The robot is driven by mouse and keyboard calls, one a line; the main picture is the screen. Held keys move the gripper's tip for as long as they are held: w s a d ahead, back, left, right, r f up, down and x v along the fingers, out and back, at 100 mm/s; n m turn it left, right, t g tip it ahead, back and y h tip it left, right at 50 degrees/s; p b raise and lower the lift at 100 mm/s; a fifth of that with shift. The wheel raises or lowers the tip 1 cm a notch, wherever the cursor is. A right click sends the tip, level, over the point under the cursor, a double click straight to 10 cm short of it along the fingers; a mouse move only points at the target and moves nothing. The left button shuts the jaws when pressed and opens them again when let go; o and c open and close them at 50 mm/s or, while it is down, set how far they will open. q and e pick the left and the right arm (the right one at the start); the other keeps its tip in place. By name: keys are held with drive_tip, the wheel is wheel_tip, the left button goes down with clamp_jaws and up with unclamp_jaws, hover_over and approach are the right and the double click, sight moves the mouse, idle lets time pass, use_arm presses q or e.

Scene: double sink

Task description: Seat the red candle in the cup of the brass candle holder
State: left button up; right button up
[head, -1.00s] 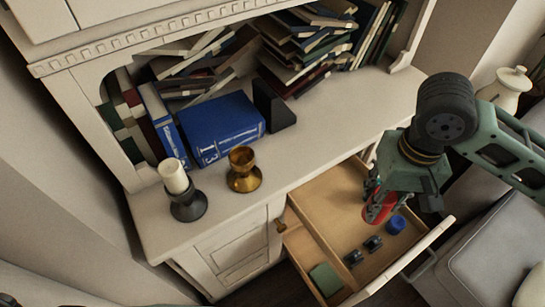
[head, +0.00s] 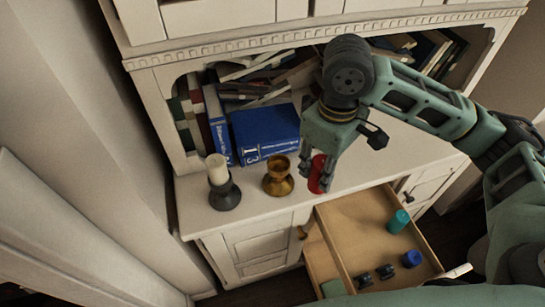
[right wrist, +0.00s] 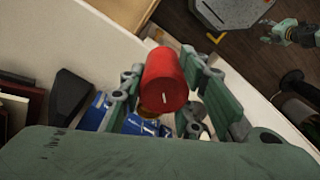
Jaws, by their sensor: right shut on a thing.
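The red candle (head: 317,175) is held in my right gripper (head: 316,164), just right of the brass candle holder in the head view. The candle looks roughly upright and apart from the holder. The brass candle holder (head: 278,178) stands upright on the cabinet top, its cup open and empty. In the right wrist view the red candle (right wrist: 165,80) sits between the fingers, its end towards the camera. A sliver of the brass holder (right wrist: 150,112) shows behind it, mostly hidden. A gripper, seemingly my left one (right wrist: 288,33), shows small at the top right of the wrist view.
A white candle (head: 217,168) in a dark holder (head: 225,195) stands left of the brass one. A blue book box (head: 266,133) lies behind. The open drawer (head: 365,225) below holds a teal cylinder (head: 398,221), a blue one (head: 411,258) and small dark items.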

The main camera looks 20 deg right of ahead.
drive_tip(key=r+n+p, duration=0.1)
drive_tip(key=r, duration=0.1)
drive_tip(key=w+r+n+p, duration=0.1)
drive_tip(key=r+n, duration=0.1)
drive_tip(key=shift+w+d, duration=0.2)
drive_tip(key=r+n+p, duration=0.1)
drive_tip(key=n, duration=0.1)
drive_tip(key=p, duration=0.4)
hover_over(279, 167)
wheel_tip(279, 167, down, 10)
drive_tip(key=shift+r, duration=0.1)
use_arm(q)
wheel_tip(279, 167, up, 8)
drive_tip(key=w, duration=0.1)
drive_tip(key=shift+w, duration=0.2)
use_arm(e)
drive_tip(key=shift+f, duration=0.55)
use_arm(q)
drive_tip(key=shift+d+r, duration=0.1)
use_arm(e)
drive_tip(key=o, duration=1.2)
drive_tip(key=shift+f, duration=0.15)
drive_tip(key=shift+o, duration=0.2)
